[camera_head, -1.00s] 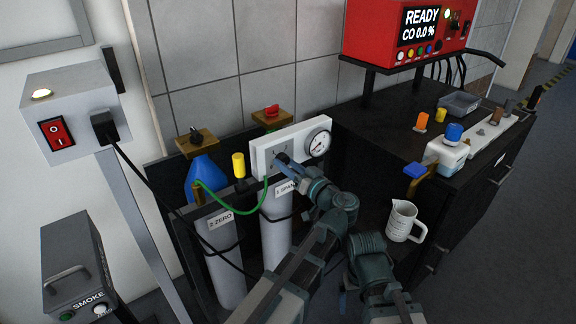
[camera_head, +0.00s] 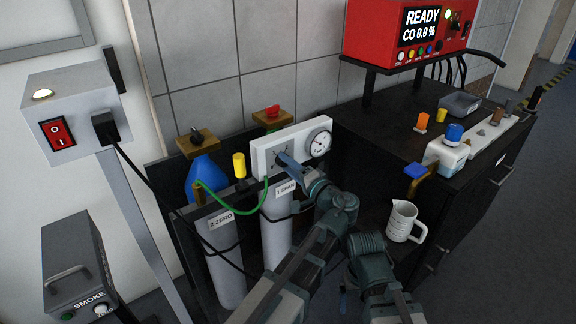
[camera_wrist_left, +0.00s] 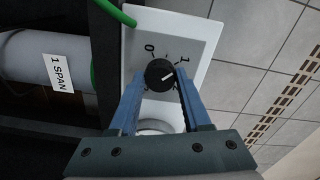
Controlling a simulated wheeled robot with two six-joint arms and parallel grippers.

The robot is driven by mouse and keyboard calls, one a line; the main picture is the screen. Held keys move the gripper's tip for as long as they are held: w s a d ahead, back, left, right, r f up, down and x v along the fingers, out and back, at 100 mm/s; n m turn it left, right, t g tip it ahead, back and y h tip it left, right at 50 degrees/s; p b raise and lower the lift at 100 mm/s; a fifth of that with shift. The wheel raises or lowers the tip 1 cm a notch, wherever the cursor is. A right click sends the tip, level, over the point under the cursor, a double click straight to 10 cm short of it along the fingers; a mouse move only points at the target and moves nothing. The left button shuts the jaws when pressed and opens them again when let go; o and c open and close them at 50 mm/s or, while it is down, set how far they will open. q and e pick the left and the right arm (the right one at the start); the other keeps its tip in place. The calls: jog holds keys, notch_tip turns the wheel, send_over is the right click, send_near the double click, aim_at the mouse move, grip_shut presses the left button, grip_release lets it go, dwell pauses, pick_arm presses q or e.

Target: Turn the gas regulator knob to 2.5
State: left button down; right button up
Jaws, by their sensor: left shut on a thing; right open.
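The gas regulator is a white panel (camera_head: 261,157) with a round gauge (camera_head: 319,143), above the cylinder labelled 1 SPAN (camera_head: 276,232). My left gripper (camera_head: 284,160) is at the panel and hides the knob in the head view. In the left wrist view, the black knob (camera_wrist_left: 160,73) sits between the blue fingers of my left gripper (camera_wrist_left: 158,88), shut on its sides. The knob's white mark points right and slightly up, between the printed 0 and 1; other numerals are partly hidden. My right gripper (camera_head: 342,302) is low, mostly hidden behind my arm, open and away from the regulator.
A yellow-topped fitting (camera_head: 239,165) stands left of the panel. A white measuring jug (camera_head: 403,222) stands on the right, below the black bench (camera_head: 385,125).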

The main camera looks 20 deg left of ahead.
pick_arm(q)
jog(key=m, duration=2.4)
jog(key=shift+d+m, duration=0.1)
jog(key=shift+m, duration=0.2)
dwell(0.4)
jog(key=shift+c, duration=1.8)
grip_release()
jog(key=shift+r, duration=0.1)
jog(key=shift+w, duration=0.1)
